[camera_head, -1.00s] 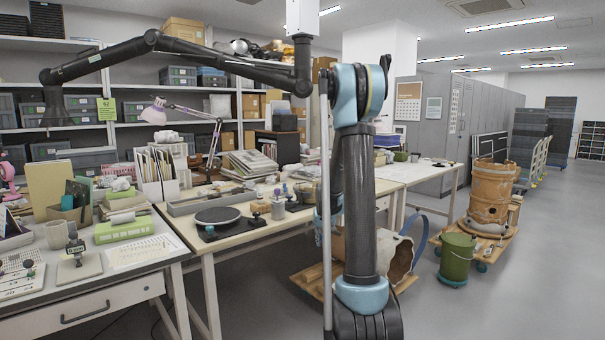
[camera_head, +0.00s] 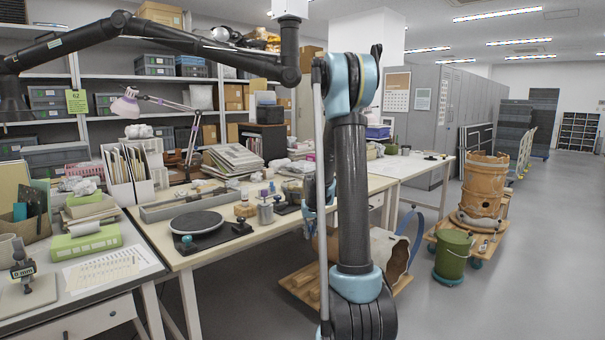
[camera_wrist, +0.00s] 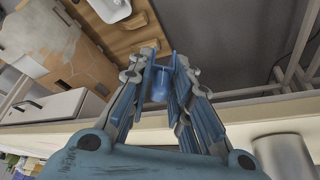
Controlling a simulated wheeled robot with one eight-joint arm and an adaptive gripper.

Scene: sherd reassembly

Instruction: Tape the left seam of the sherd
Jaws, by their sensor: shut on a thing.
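In the wrist view my gripper (camera_wrist: 160,65) is shut on a small blue object (camera_wrist: 159,88) between its fingers; I cannot tell clearly what it is. In the head view a bluish part of my gripper arm shows behind my upright arm, and the fingertips are hidden. A large tan, cracked-looking ceramic piece (camera_wrist: 82,58) shows at the upper left of the wrist view, apart from the fingers. A tall orange-brown vessel (camera_head: 484,186) stands on a dolly at the right of the head view. I cannot make out a left seam or any tape on it.
A work table (camera_head: 222,243) carries a round turntable (camera_head: 196,221), small jars and papers. A green bucket (camera_head: 453,254) stands on the floor at right. A pale hollow piece (camera_head: 390,250) rests on a wooden pallet beside my arm. The floor at far right is clear.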

